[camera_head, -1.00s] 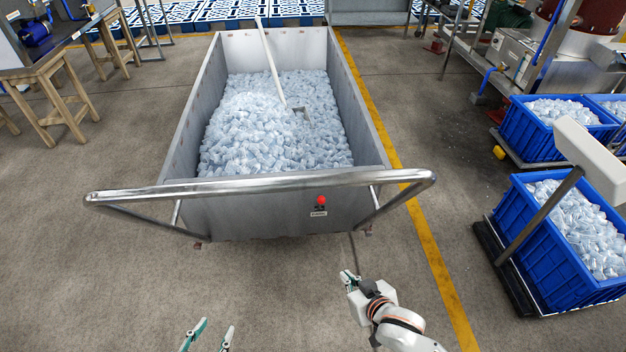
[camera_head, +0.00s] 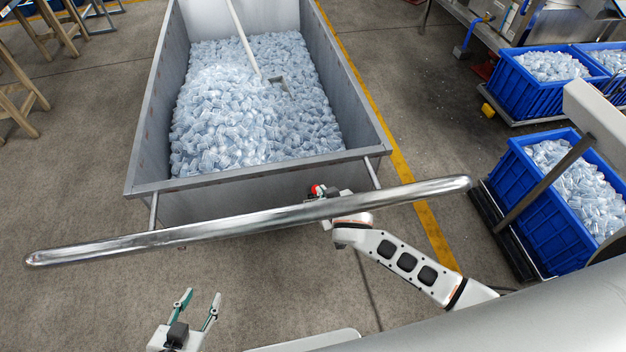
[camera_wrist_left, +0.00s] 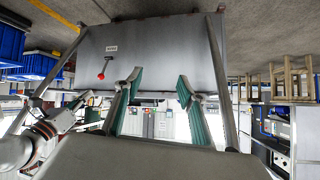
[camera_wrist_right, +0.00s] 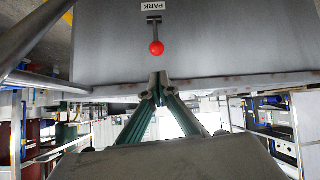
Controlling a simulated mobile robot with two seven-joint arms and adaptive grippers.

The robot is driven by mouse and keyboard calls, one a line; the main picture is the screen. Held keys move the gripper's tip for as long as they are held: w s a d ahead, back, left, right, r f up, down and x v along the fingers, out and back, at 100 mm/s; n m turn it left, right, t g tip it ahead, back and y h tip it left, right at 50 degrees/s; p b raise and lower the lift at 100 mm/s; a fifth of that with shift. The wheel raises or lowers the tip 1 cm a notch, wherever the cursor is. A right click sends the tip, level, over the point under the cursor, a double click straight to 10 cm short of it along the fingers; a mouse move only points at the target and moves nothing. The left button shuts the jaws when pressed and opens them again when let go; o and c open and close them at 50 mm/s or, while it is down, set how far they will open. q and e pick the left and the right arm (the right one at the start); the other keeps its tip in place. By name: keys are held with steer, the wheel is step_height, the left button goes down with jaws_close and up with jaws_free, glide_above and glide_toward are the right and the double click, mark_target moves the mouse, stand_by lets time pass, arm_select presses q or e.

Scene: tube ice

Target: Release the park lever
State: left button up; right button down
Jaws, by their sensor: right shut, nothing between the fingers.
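The park lever's red knob (camera_head: 317,190) is on the near end wall of the steel cart (camera_head: 255,178), just beyond the push bar. In the right wrist view the red knob (camera_wrist_right: 156,47) sits on a short dark stem below the upside-down PARK label (camera_wrist_right: 155,6). My right gripper (camera_wrist_right: 160,78) is shut and empty, its tips close to the knob but apart from it in the picture. In the head view it is mostly hidden behind the bar. My left gripper (camera_head: 202,298) is open and empty, low in front of the cart. The knob also shows in the left wrist view (camera_wrist_left: 99,76).
The push bar (camera_head: 250,222) runs across the front of the cart and crosses in front of my right wrist. The cart holds ice and a long-handled tool (camera_head: 245,42). Blue crates (camera_head: 545,190) of ice stand at the right.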

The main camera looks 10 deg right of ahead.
mark_target(315, 186)
steer(key=b+x, duration=0.3)
steer(key=x, duration=0.6)
steer(key=shift+f, duration=0.25)
steer(key=shift+w+f, duration=0.15)
steer(key=shift+w, duration=0.25)
arm_select(q)
steer(key=f, duration=0.2)
steer(key=shift+a+f, duration=0.35)
steer(key=shift+a, duration=0.05)
steer(key=shift+s, duration=0.1)
